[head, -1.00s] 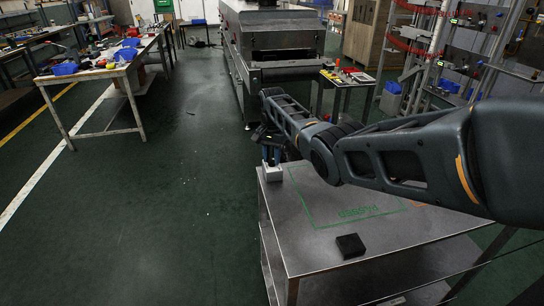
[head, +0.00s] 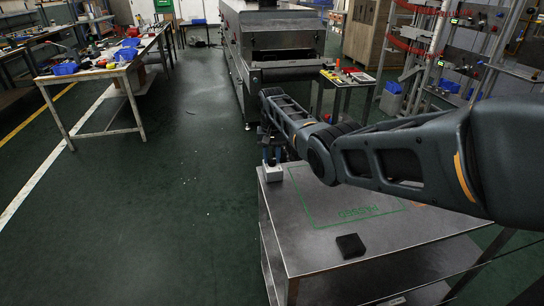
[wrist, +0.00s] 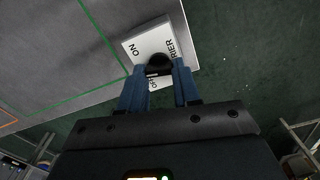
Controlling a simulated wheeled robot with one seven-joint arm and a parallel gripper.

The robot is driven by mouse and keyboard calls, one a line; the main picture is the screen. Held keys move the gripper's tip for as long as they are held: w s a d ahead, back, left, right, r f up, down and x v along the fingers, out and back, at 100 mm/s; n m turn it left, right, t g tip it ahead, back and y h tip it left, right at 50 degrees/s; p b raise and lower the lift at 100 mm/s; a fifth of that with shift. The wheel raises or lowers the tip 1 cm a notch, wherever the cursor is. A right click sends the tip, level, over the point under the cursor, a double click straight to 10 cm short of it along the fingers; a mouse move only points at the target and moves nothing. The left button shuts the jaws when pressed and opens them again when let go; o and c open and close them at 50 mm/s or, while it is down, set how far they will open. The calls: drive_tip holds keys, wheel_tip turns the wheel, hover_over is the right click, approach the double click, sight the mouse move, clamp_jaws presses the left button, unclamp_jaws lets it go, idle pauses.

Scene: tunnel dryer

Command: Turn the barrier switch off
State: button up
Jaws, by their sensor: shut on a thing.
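The barrier switch is a white box (wrist: 150,42) at the corner of the steel table, with ON and OFF printed on its top and part of the word BARRIER at one side. It also shows in the head view (head: 272,174). A round black knob (wrist: 158,64) sits on the box. My gripper (wrist: 160,78) has its blue fingers on both sides of the knob and is shut on it. It also shows in the head view (head: 271,157), pointing down over the box. A light mark shows on the knob's edge near OFF; its exact setting is hard to tell.
The steel table (head: 330,239) has a green marked outline and a small black block (head: 350,246) near its front edge. A tunnel dryer (head: 275,45) stands behind. A cluttered workbench (head: 112,70) is at the left, with open green floor between.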

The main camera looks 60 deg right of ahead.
drive_tip(key=n, duration=0.4)
drive_tip(key=shift+n, duration=0.3)
drive_tip(key=n, duration=0.4)
drive_tip(key=shift+a+n, duration=0.1)
drive_tip(key=shift+n, duration=0.3)
drive_tip(key=o, duration=1.1)
drive_tip(key=shift+c, duration=0.2)
drive_tip(key=shift+r, duration=3.9)
drive_tip(key=shift+w, duration=0.1)
